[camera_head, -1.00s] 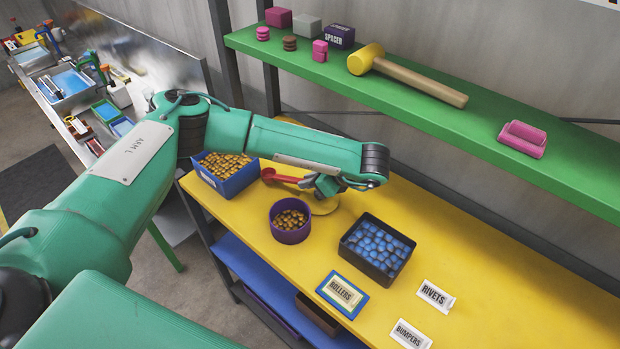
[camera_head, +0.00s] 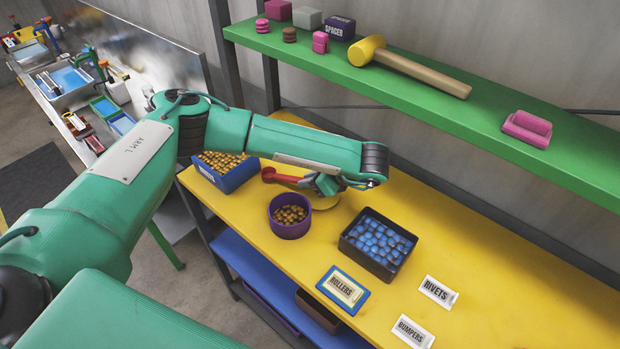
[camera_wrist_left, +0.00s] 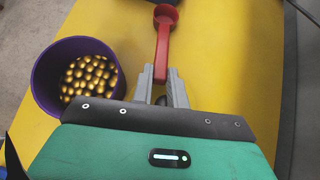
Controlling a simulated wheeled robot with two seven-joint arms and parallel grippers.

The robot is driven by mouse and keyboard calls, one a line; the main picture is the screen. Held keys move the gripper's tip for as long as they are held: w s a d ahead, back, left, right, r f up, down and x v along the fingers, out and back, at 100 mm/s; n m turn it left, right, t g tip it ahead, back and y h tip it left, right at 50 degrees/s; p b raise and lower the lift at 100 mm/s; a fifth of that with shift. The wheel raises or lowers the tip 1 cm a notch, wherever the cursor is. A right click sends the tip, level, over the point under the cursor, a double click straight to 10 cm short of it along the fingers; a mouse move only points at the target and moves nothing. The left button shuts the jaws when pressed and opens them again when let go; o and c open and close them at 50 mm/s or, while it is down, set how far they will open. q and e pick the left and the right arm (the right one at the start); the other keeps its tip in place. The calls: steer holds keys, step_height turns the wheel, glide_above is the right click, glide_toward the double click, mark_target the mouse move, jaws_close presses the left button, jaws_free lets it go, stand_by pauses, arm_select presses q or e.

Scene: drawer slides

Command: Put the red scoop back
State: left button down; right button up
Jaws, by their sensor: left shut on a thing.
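The red scoop (camera_head: 283,177) is in my left gripper (camera_head: 318,184), which is shut on its handle above the yellow bench top. In the left wrist view the scoop (camera_wrist_left: 164,32) points away from my left gripper (camera_wrist_left: 162,82), its round bowl at the far end. The scoop's bowl is near the blue bin (camera_head: 232,178) of golden pieces. A yellow round thing (camera_head: 328,202) shows partly behind the gripper; what it is I cannot tell. My right gripper is not in view.
A purple bowl (camera_head: 289,230) of golden pieces stands close to my left gripper. A black bin (camera_head: 350,249) of blue pieces stands to the right, with label cards (camera_head: 438,292) in front. A green shelf (camera_head: 470,120) with a mallet (camera_head: 420,75) hangs above the bench (camera_head: 480,260).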

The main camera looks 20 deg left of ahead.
arm_select(q)
steer(key=c, duration=1.7)
jaws_free()
steer(key=o, duration=0.8)
steer(key=shift+d+r, duration=0.1)
steer(key=shift+d, duration=0.05)
steer(key=w+v, duration=0.1)
steer(key=v, duration=0.6)
steer(key=shift+s, duration=0.5)
steer(key=shift+d, duration=0.1)
